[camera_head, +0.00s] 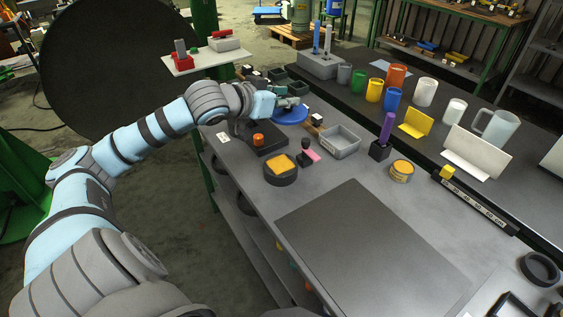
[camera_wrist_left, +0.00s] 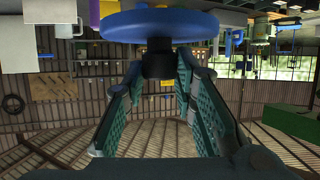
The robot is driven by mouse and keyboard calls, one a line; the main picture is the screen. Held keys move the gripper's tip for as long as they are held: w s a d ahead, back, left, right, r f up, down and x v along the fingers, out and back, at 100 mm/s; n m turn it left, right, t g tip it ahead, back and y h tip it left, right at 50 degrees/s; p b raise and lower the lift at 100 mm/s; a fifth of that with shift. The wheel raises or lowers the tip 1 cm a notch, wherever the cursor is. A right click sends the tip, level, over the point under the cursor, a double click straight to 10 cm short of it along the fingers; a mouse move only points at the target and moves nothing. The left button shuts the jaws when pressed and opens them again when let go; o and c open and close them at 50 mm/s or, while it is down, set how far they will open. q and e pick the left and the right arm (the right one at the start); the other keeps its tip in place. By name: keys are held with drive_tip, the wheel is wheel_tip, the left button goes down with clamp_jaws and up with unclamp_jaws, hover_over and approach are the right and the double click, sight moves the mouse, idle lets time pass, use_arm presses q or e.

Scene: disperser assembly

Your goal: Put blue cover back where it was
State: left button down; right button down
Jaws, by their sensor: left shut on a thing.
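The blue cover (camera_head: 289,116) is a round disc near the far left end of the grey workbench. In the left wrist view the blue cover (camera_wrist_left: 158,25) shows edge-on, with a black knob (camera_wrist_left: 158,66) on its face. My left gripper (camera_wrist_left: 160,82) is shut on that knob, with one finger on each side. In the head view my left gripper (camera_head: 284,103) is at the cover's far left side and hides part of it. I cannot tell how high the cover is above the bench. My right gripper is not in view.
A dark base with an orange knob (camera_head: 258,140) stands left of the cover. A round black holder with a yellow top (camera_head: 281,169), a grey tray (camera_head: 341,141) and a purple-handled tool (camera_head: 385,130) stand nearby. A dark mat (camera_head: 370,245) lies clear in front.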

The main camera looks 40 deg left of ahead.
use_arm(q)
drive_tip(key=shift+w+a+n+y+b, duration=0.1)
drive_tip(key=shift+a+n+y+b, duration=0.2)
drive_tip(key=shift+a+n+y, duration=0.55)
drive_tip(key=shift+m+h, duration=0.25)
drive_tip(key=shift+m, duration=0.1)
drive_tip(key=f+b, duration=0.2)
drive_tip(key=f, duration=0.7)
drive_tip(key=f+b, duration=0.3)
drive_tip(key=f, duration=0.6)
drive_tip(key=shift+s+a+f, duration=0.2)
drive_tip(key=shift+f, duration=0.05)
drive_tip(key=c, duration=1.3)
unclamp_jaws()
drive_tip(key=shift+s+r, duration=0.1)
